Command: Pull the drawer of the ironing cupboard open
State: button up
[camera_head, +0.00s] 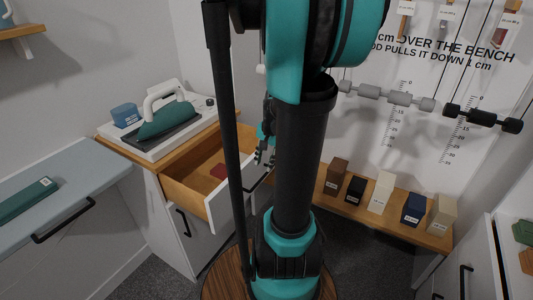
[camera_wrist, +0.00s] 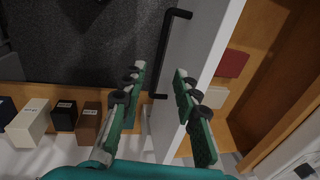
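The ironing cupboard (camera_head: 170,210) stands left of centre in the head view, with an iron (camera_head: 168,118) on its top. Its wooden drawer (camera_head: 190,189) is pulled out, and the inside shows. The white drawer front (camera_wrist: 207,45) runs diagonally through the wrist view, with its black bar handle (camera_wrist: 166,50) on the outer face. My gripper (camera_wrist: 159,73) is open and empty. Its fingers appear either side of the handle's near end; I cannot tell whether they touch it. In the head view my gripper (camera_head: 265,150) is by the drawer front, partly hidden by my arm.
A red block (camera_wrist: 232,64) lies inside the drawer. A low wooden bench (camera_head: 400,222) with several labelled blocks stands to the right. A pale counter (camera_head: 60,190) is at the left. Dark floor (camera_wrist: 85,40) is clear before the drawer.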

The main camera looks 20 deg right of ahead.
jog(key=shift+s+d+r, duration=0.15)
jog(key=shift+s+r, duration=0.05)
jog(key=shift+r, duration=0.85)
jog(key=shift+s+d+r, duration=0.1)
jog(key=shift+s+r, duration=0.05)
jog(key=shift+r, duration=0.85)
